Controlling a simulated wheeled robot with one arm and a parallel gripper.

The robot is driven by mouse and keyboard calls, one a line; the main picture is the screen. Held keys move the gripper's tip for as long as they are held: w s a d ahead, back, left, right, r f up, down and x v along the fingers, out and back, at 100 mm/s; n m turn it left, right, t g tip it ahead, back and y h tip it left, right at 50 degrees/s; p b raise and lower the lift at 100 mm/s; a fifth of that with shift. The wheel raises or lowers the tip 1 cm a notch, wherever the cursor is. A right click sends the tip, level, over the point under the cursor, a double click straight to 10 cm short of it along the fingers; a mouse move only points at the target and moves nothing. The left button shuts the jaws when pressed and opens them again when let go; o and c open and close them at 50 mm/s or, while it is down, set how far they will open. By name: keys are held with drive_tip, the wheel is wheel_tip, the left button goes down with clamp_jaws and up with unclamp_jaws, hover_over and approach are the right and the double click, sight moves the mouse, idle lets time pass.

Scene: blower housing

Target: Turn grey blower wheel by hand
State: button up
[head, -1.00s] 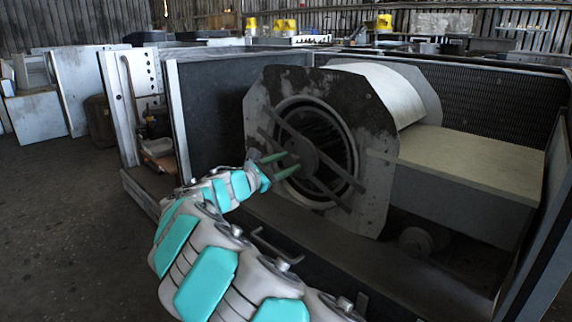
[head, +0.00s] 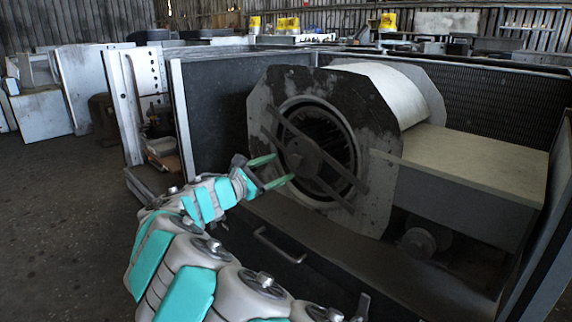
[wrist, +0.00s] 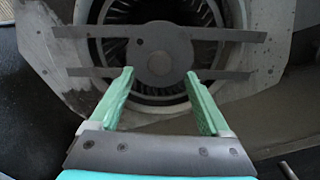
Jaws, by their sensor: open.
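The grey blower wheel (head: 324,133) sits inside the round opening of the blower housing (head: 378,172), behind two dark crossing straps and a round hub plate (head: 302,158). In the wrist view the wheel's vanes (wrist: 196,18) show above the straps and hub plate (wrist: 158,54). My gripper (head: 284,170) is in front of the opening, at its lower left. Its green fingers are spread apart and nothing is between them. In the wrist view the gripper (wrist: 158,82) points at the area just below the hub plate. I cannot tell whether a fingertip touches the lower strap.
The housing stands in an open metal cabinet with a dark left panel (head: 222,105) and a front sill carrying a handle (head: 278,246). A flat-topped duct box (head: 470,160) lies right of the housing. Open floor (head: 60,220) lies to the left.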

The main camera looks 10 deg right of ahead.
drive_tip(key=v, duration=0.2)
drive_tip(key=shift+s+a, duration=0.2)
drive_tip(key=shift+a, duration=0.1)
